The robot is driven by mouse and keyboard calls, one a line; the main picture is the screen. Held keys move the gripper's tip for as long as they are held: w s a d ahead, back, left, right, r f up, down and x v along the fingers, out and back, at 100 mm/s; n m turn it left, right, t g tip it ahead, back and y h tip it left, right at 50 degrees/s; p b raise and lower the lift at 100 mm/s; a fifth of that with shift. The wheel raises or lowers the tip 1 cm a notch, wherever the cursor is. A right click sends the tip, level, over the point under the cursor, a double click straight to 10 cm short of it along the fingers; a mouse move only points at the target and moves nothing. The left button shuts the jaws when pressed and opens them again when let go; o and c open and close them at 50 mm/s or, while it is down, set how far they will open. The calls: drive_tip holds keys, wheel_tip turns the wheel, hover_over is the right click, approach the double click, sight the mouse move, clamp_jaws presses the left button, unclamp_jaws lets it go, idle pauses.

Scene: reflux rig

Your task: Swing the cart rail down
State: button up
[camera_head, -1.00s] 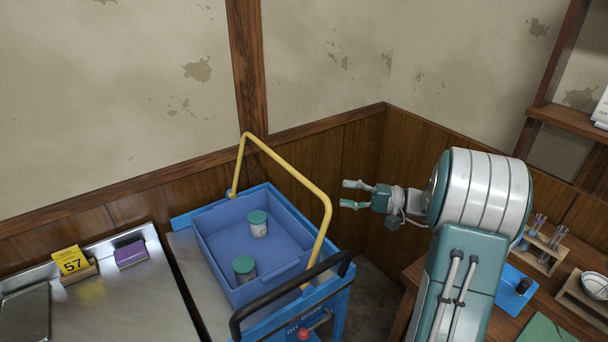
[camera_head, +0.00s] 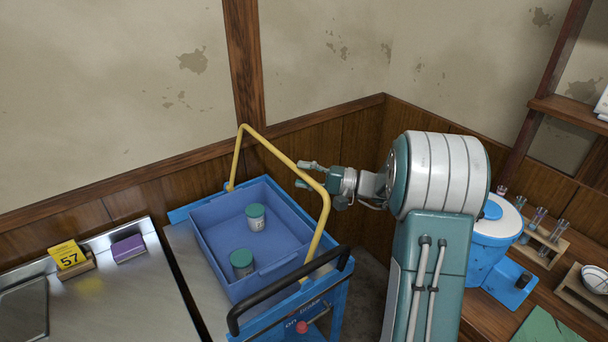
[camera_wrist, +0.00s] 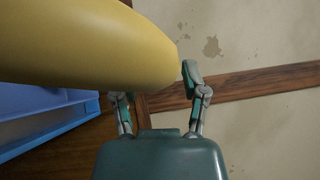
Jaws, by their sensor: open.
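The yellow cart rail (camera_head: 280,157) stands raised over the blue cart (camera_head: 335,300), arching above its tray. My gripper (camera_head: 303,174) is open, with its fingers at the upper right bend of the rail. In the wrist view the rail (camera_wrist: 80,45) fills the upper left, very close. It ends near the right finger of my gripper (camera_wrist: 155,88) and hides the tip of the left finger. I cannot tell whether the fingers touch the rail.
A blue tray (camera_head: 205,232) on the cart holds two green-lidded jars (camera_head: 255,217). A black handle (camera_head: 290,290) runs along the cart's near end. A steel table (camera_head: 110,300) stands left. A wooden bench with a blue-lidded container (camera_head: 490,235) and tube racks is right. Panelled walls close the corner behind.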

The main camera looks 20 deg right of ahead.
drive_tip(key=shift+a, duration=0.15)
drive_tip(key=shift+c, duration=0.6)
clamp_jaws()
drive_tip(key=shift+a, duration=0.1)
